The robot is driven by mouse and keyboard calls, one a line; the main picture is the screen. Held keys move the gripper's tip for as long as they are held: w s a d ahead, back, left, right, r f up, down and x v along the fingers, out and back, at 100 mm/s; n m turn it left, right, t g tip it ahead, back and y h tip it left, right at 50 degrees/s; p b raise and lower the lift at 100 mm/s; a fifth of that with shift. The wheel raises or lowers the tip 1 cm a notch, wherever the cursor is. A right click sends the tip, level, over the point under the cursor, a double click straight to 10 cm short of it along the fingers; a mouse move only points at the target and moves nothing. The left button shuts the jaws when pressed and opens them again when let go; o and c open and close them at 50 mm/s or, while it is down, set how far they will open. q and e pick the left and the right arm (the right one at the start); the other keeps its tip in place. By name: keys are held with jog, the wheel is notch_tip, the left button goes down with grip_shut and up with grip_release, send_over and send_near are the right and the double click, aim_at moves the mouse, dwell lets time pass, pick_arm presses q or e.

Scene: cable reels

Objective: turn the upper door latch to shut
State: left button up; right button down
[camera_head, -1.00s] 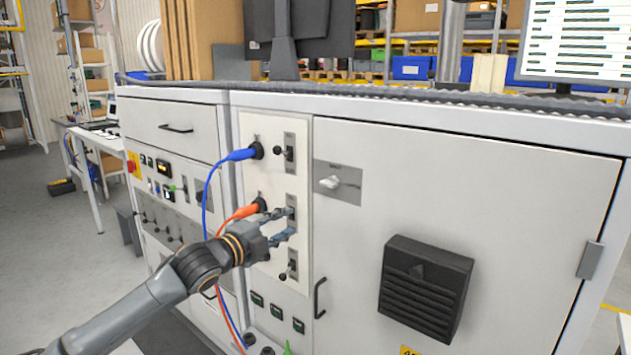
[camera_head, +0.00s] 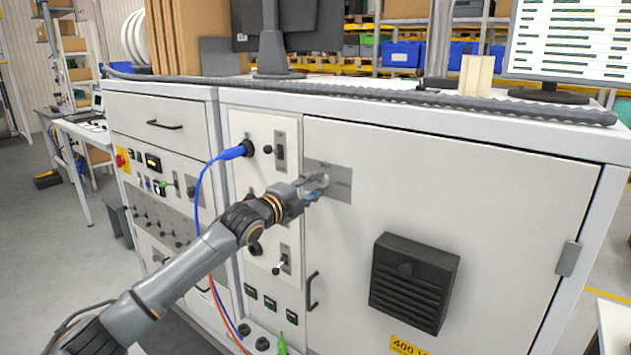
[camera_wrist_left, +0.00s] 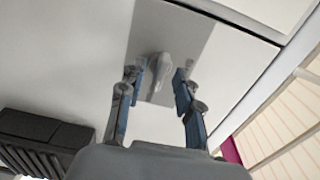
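The upper door latch is a pale handle on a grey plate (camera_head: 342,182) at the upper left of the big cabinet door (camera_head: 480,200). In the head view my left gripper (camera_head: 319,186) is in front of the plate, and its fingers largely hide the latch. In the left wrist view the latch (camera_wrist_left: 160,66) shows between the two spread fingers of my left gripper (camera_wrist_left: 158,76), with a gap on each side. The handle lies roughly along the finger direction there. I cannot tell how deep the fingers reach around it. My right gripper is not in view.
A black vent box (camera_head: 414,282) juts from the door. A dark door handle (camera_head: 313,291) sits below my left gripper. Left of the door is a switch panel with a blue plug (camera_head: 236,152) and hanging cables. My left arm covers part of that panel.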

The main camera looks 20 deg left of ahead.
pick_arm(q)
jog(key=shift+w+d, duration=0.15)
jog(key=shift+w, duration=0.25)
jog(key=shift+s, duration=0.1)
grip_shut()
